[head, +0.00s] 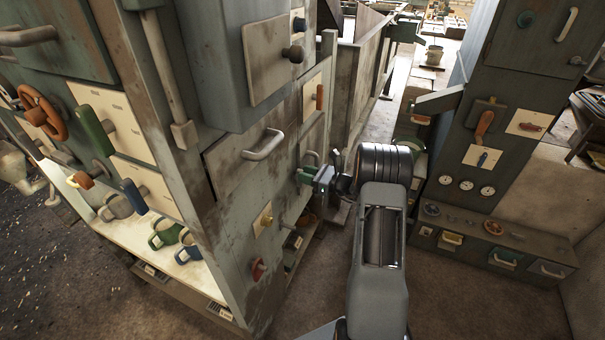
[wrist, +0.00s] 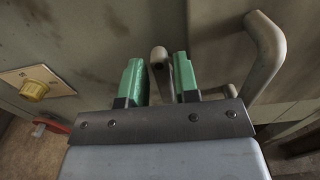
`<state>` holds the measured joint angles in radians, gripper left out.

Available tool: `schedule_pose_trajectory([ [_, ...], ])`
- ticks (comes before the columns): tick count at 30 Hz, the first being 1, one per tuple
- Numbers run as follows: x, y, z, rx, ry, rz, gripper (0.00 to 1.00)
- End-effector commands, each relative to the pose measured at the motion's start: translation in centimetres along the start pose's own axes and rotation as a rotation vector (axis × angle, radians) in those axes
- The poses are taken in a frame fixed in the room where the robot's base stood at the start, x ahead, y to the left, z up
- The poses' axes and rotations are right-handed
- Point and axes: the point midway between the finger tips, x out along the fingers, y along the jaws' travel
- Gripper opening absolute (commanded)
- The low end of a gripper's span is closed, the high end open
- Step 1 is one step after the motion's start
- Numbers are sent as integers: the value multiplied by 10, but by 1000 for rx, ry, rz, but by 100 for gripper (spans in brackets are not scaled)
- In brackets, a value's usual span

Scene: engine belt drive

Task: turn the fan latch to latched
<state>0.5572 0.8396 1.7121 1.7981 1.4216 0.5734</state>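My gripper (wrist: 158,78) has two green fingers standing apart. A grey rounded lever (wrist: 159,64) stands between the fingers in the wrist view, with narrow gaps at its sides. I take this lever to be the fan latch, but no label shows. Firm contact with it cannot be made out. In the head view my gripper (head: 314,177) is at the right-hand face of the big grey-green cabinet, and the lever is not clearly visible there.
A curved grey handle (wrist: 266,52) stands close to the right of my fingers in the wrist view. A yellow knob (wrist: 36,89) is on a pale plate to the left. In the head view a drawer handle (head: 264,146) is left of my gripper. Open floor (head: 455,305) lies at lower right.

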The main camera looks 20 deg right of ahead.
Motion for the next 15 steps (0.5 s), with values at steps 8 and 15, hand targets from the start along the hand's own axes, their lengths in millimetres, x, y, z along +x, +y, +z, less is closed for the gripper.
schedule_pose_trajectory([
  [8, 16, 0, 0, 0, 1, 1, 29],
  [15, 16, 0, 0, 0, 0, 0, 29],
])
